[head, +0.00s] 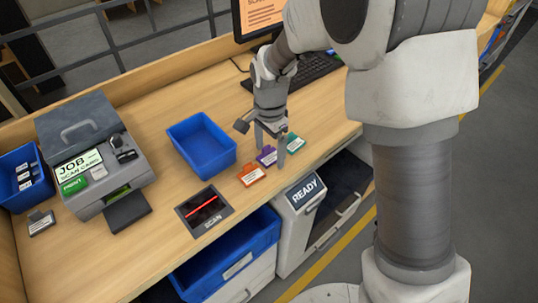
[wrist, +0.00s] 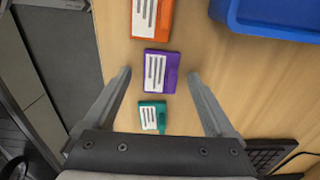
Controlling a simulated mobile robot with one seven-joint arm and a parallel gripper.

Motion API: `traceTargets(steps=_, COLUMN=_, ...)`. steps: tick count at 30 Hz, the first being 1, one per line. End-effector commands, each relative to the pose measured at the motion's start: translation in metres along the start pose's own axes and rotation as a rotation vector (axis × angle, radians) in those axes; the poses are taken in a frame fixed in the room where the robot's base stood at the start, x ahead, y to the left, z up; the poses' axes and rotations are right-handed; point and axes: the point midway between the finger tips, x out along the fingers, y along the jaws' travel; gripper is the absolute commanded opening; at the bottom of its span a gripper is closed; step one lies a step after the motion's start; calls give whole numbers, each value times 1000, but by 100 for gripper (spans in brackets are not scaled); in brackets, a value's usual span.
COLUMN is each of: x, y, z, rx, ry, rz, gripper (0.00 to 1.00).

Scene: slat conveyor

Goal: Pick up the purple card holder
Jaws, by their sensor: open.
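The purple card holder (wrist: 159,71) lies flat on the wooden desk, between an orange one and a green one, with a white label on it. In the head view the purple card holder (head: 266,156) is partly hidden by my gripper (head: 268,150). My gripper is open and empty above the row. In the wrist view my gripper (wrist: 159,76) has one finger on each side of the purple card holder, with clear gaps between fingers and holder.
The orange card holder (head: 251,175) and the green card holder (head: 294,143) lie close on either side. An empty blue bin (head: 202,142) stands to the left. A scan plate (head: 204,210) is set in the desk. A keyboard (head: 312,72) lies behind.

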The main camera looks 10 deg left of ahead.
Motion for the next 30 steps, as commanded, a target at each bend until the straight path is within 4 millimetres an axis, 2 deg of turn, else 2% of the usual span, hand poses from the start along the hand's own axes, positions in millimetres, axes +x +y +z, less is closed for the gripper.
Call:
traceTargets(steps=7, x=2, y=0, z=0, rx=0, ry=0, rz=-1, gripper=90)
traceTargets(steps=22, x=1, y=0, z=0, rx=0, ry=0, rz=-1, gripper=1)
traceTargets(steps=30, x=0, y=0, z=0, rx=0, ry=1, rz=-2, gripper=1)
